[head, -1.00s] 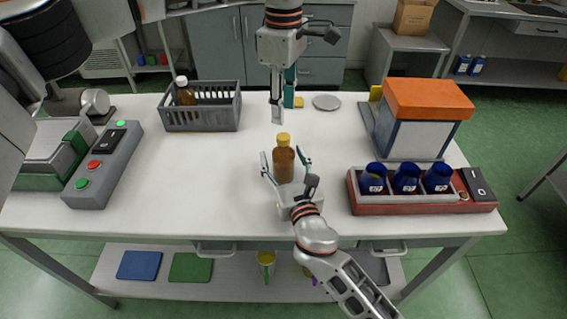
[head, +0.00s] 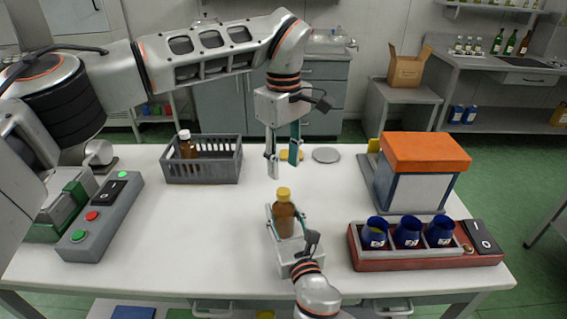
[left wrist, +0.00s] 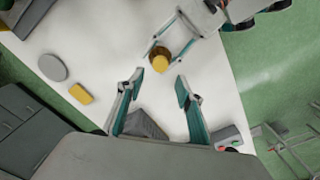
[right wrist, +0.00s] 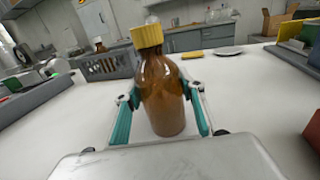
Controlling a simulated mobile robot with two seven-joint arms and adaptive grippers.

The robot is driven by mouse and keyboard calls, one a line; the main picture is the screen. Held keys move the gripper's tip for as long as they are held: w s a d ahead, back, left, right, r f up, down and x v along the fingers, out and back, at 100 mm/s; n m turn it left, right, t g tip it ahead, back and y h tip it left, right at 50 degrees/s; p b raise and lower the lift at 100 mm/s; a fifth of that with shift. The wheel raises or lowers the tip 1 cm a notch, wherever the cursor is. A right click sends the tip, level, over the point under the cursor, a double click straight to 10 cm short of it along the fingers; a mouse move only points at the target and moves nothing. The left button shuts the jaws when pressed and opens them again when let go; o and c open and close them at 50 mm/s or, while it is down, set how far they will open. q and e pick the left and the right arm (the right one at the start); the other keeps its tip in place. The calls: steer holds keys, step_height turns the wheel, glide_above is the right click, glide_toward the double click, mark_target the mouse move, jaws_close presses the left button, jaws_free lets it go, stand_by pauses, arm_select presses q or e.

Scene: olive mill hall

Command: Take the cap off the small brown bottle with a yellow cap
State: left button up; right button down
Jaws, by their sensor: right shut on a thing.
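The small brown bottle (head: 284,220) stands upright on the white table, its yellow cap (head: 284,193) on top. My right gripper (head: 285,218) is shut on the bottle's body, one finger on each side. The right wrist view shows the bottle (right wrist: 164,95) between the fingers, with the cap (right wrist: 147,36) clear above them. My left gripper (head: 283,163) points down, open and empty, above and slightly behind the cap. In the left wrist view the cap (left wrist: 161,63) shows beyond the gap between the open fingers, not touched by them.
A grey crate (head: 203,173) holding another brown bottle with a white cap (head: 187,146) stands back left. A button box (head: 100,220) is left. A red rack (head: 430,257) with blue cups and an orange-topped machine (head: 425,155) stand right. A grey disc (head: 326,155) and yellow block (head: 291,155) lie behind.

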mark_target(283, 191)
arm_select(q)
steer(key=shift+f, duration=3.95)
